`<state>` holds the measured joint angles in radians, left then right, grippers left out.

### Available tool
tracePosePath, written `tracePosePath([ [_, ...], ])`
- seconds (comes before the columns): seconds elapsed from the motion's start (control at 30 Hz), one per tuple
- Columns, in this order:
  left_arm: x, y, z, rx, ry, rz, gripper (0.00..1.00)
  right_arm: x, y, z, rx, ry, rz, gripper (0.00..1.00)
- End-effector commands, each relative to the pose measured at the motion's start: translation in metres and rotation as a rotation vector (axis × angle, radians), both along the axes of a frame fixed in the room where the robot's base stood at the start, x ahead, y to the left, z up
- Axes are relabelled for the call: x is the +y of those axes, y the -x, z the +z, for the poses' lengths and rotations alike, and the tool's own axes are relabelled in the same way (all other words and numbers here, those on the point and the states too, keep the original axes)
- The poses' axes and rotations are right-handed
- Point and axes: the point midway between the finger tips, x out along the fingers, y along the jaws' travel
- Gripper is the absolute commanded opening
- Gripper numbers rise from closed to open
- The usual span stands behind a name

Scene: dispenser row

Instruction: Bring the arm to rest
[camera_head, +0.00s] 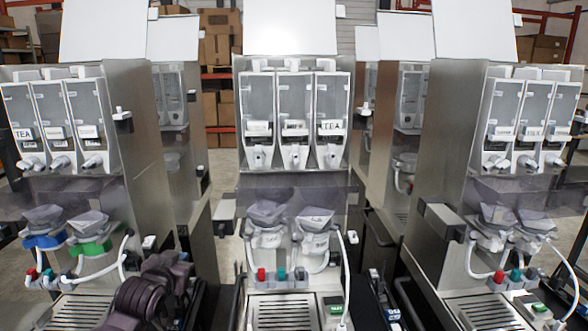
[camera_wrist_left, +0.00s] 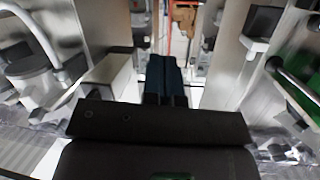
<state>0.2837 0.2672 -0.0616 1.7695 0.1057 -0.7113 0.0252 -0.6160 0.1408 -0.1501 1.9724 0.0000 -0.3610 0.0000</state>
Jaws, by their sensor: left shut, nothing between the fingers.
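My left arm comes in from the lower left in the head view, in front of the gap between the left and middle dispensers. My left gripper (camera_head: 184,240) is small and dark there, and its fingers are hard to make out. In the left wrist view its dark blue fingers (camera_wrist_left: 166,82) lie together with nothing between them. They point into the gap between two machines. I cannot make out my right gripper in either view.
The left dispenser (camera_head: 134,140), middle dispenser (camera_head: 294,180) and right dispenser (camera_head: 450,150) stand in a row, with more machines behind. Shelves with cartons (camera_head: 218,50) stand at the back.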

Motion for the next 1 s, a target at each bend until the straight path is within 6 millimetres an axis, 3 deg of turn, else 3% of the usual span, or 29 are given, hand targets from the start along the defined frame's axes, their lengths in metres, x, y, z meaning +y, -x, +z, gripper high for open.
tracePosePath([
  [0.03,-0.001,0.017,-0.018,-0.020,-0.002,-0.004,0.00,0.000,0.000,-0.001,-0.001,0.000,0.000,0.42],
  [0.4,-0.004,0.143,-0.117,-0.055,0.010,-0.003,0.00,0.001,-0.004,-0.004,-0.009,0.000,0.002,0.42],
  [0.8,0.005,0.298,-0.232,0.212,0.055,0.083,0.00,0.001,-0.006,-0.007,-0.014,0.001,0.003,0.42],
  [1.0,0.011,0.338,-0.257,0.289,0.060,0.112,0.00,0.001,-0.007,-0.008,-0.015,0.000,0.004,0.42],
])
